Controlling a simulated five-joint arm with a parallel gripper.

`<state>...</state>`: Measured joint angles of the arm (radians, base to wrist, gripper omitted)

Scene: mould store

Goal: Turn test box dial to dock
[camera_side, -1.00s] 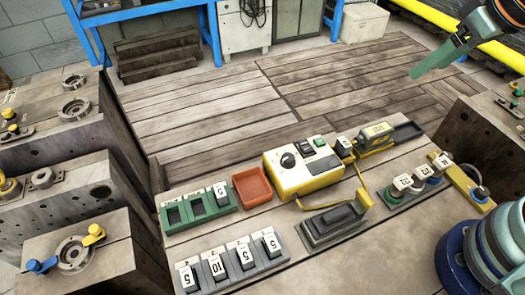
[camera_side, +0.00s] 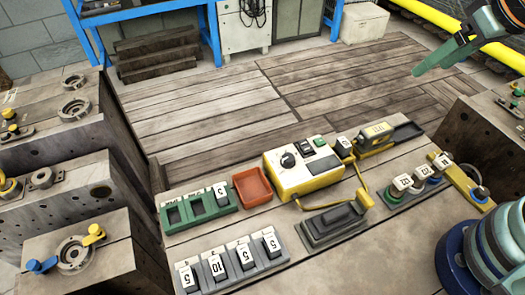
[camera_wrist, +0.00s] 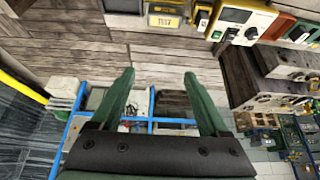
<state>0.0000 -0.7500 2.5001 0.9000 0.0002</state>
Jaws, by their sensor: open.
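The test box (camera_side: 318,181) is a cream case with a yellow base on the wooden bench. Its black dial (camera_side: 288,160) is at the left of the top face, with a dark knob and a green button beside it. Dial markings are too small to read. In the wrist view the test box (camera_wrist: 238,14) is at the top right, with the dial (camera_wrist: 251,33) near its lower edge. My gripper (camera_wrist: 159,75) is open and empty. In the side view my gripper (camera_side: 416,73) hangs high at the upper right, well away from the box.
An orange tray (camera_side: 252,201) and a green slotted rack (camera_side: 168,227) sit left of the box. Numbered blocks (camera_side: 216,266) stand in front. A yellow-labelled tester (camera_side: 374,137) stands behind right.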

